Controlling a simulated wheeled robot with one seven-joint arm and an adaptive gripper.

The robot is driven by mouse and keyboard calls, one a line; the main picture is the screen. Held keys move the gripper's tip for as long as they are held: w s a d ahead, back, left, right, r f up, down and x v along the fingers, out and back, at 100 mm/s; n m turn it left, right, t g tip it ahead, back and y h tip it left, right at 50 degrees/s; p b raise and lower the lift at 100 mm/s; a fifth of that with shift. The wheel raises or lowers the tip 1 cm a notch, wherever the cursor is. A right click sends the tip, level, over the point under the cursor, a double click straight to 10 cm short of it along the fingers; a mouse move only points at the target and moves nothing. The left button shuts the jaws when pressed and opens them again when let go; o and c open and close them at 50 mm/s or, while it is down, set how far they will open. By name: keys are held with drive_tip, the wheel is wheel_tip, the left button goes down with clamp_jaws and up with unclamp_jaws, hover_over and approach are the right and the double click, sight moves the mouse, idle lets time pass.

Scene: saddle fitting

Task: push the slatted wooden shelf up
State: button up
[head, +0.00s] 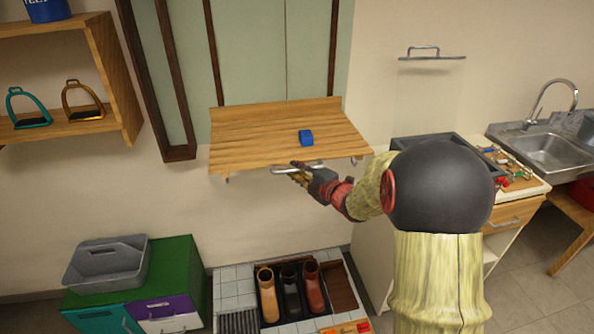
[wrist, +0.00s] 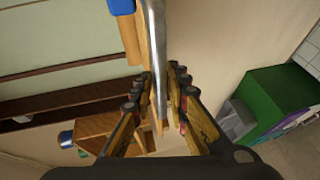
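The wooden shelf (head: 255,140) juts out from the wall panel in the head view, lying roughly level, with plank lines across its top. Its edge (wrist: 133,40) shows at the top of the wrist view. A metal bar handle (wrist: 158,60) runs under its front edge. My gripper (head: 295,172) is at this bar, just below the shelf's front edge. In the wrist view its fingers (wrist: 160,95) stand on either side of the bar, open, with small gaps visible. Whether a finger touches the bar is hard to tell.
A blue block (head: 306,137) lies on the shelf; it also shows in the wrist view (wrist: 121,6). Dark upright rails (head: 334,45) run up the panel above. A stirrup shelf (head: 70,128) is at left. Boots (head: 291,290) stand in a tray below.

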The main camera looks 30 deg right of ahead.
clamp_jaws()
idle(0.4)
drive_tip(key=shift+r, duration=0.1)
wheel_tip(320, 180, up, 42)
drive_tip(key=p, duration=2.4)
drive_tip(key=shift+r+p, duration=0.25)
drive_tip(key=shift+p, duration=0.15)
drive_tip(key=shift+r, duration=0.1)
drive_tip(key=shift+o, duration=0.3)
unclamp_jaws()
drive_tip(key=o, duration=0.4)
drive_tip(key=shift+f, duration=0.2)
